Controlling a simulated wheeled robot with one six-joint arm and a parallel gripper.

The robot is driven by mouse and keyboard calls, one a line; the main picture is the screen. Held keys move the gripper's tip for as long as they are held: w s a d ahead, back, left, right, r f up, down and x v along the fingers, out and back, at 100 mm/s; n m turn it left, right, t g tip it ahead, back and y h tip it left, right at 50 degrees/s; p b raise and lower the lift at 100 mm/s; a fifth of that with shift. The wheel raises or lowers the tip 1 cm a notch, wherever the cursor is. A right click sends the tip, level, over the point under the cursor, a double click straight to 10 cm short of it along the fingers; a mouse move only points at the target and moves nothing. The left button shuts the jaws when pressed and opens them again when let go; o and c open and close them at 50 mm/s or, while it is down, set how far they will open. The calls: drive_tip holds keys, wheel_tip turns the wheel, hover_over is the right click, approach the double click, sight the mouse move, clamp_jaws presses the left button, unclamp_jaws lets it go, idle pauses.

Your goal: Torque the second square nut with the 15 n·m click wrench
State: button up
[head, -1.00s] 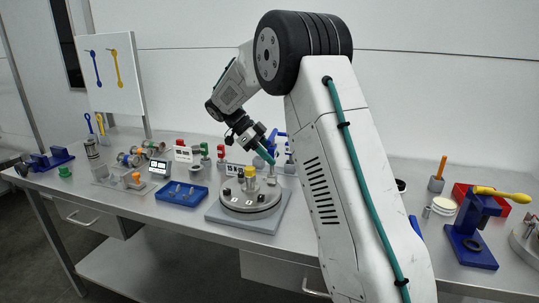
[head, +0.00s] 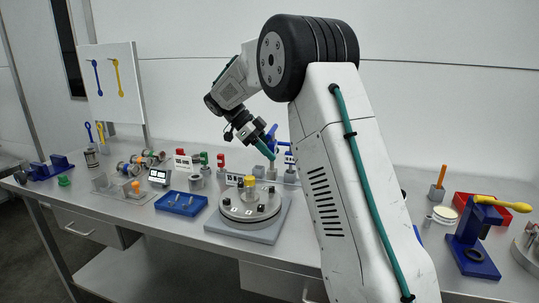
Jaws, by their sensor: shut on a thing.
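My gripper (head: 267,149), with teal fingers, is raised above the back edge of the round flange assembly. It is shut on a blue tool (head: 271,132) that looks like a wrench, mostly hidden behind the fingers. The round grey flange (head: 236,213) sits on a square grey plate (head: 250,236) and carries a yellow piece (head: 250,182) and several small dark or grey studs. The square nuts are too small to tell apart.
A blue tray (head: 181,210) with small parts lies left of the flange. A board (head: 112,85) with blue and yellow wrench shapes stands at the back left. A red bin (head: 463,191) and an orange-handled tool (head: 440,176) stand at the right. My arm hides the bench's middle right.

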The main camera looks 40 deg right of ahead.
drive_tip(key=shift+r, duration=1.2)
